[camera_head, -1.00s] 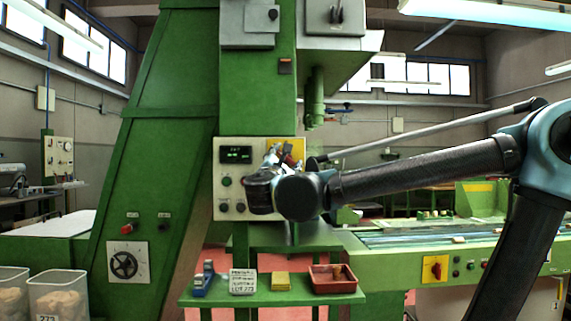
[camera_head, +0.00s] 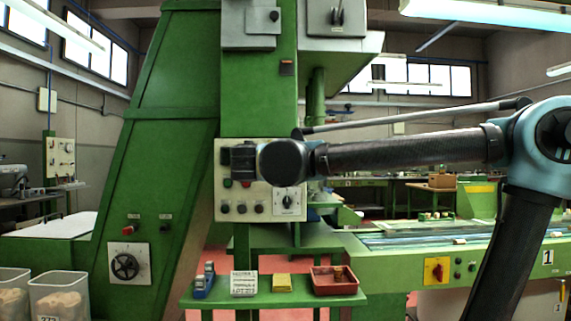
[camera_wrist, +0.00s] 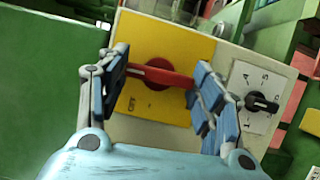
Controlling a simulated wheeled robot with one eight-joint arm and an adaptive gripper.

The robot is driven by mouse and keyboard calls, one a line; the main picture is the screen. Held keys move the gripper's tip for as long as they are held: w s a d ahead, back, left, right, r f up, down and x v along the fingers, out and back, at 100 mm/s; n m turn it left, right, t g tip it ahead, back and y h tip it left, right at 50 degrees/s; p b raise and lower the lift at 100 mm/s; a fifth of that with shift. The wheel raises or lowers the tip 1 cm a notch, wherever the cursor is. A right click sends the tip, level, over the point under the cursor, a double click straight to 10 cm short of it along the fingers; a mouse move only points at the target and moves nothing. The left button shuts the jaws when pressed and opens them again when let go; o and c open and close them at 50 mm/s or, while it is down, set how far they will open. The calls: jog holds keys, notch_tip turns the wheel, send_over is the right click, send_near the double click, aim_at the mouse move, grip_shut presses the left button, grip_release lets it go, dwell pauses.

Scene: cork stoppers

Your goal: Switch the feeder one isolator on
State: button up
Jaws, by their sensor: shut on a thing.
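In the wrist view, a red rotary handle (camera_wrist: 165,78) sits on a yellow plate (camera_wrist: 180,42) on a pale control panel (camera_wrist: 240,58). The handle lies across the plate, roughly parallel to its upper edge. Dark lettering shows at the plate's lower left. My gripper (camera_wrist: 160,74) is shut on the handle, with one finger at each end. In the head view my wrist (camera_head: 285,162) covers the yellow plate and the handle, and the fingers are hidden. The panel (camera_head: 262,218) is on the green machine. I cannot read a feeder label.
A black selector knob (camera_wrist: 261,103) on a white dial is close beside the right finger. Another red switch on a yellow plate (camera_head: 436,270) is on the right-hand machine. Below the panel, a green shelf (camera_head: 218,298) holds a red tray (camera_head: 335,288) and small items.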

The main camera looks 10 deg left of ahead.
jog(key=shift+d+f+m, duration=0.15)
jog(key=shift+m, duration=0.25)
jog(key=o, duration=1.1)
jog(key=shift+c, duration=0.2)
jog(key=shift+s, duration=0.1)
jog(key=s+a, duration=0.2)
jog(key=s, duration=0.9)
jog(key=shift+s, duration=0.25)
